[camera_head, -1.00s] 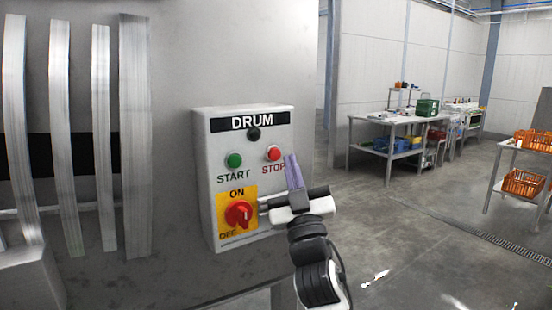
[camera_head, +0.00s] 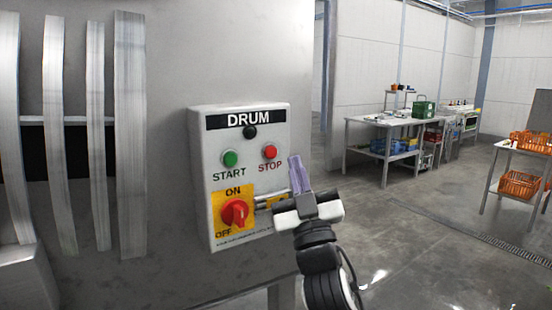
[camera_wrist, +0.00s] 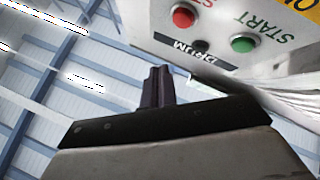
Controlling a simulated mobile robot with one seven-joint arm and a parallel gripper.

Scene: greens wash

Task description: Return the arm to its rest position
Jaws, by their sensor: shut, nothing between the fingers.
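My gripper (camera_head: 297,172) is in front of the right edge of the grey DRUM control box (camera_head: 281,122), with its fingers pointing up. The fingers are together with nothing between them. In the wrist view the shut fingers (camera_wrist: 156,86) stand apart from the box (camera_wrist: 158,18), which appears upside down at the upper right. My arm comes up from the bottom of the head view, right of the box. The box carries a green START button (camera_head: 229,158), a red STOP button (camera_head: 270,152) and a red rotary switch (camera_head: 235,213) on a yellow plate.
The box is on a large grey metal machine (camera_head: 200,50). A metal table (camera_head: 385,122) with bins stands at the back. A rack with orange crates (camera_head: 521,183) stands at the right. The floor (camera_head: 425,200) between is clear.

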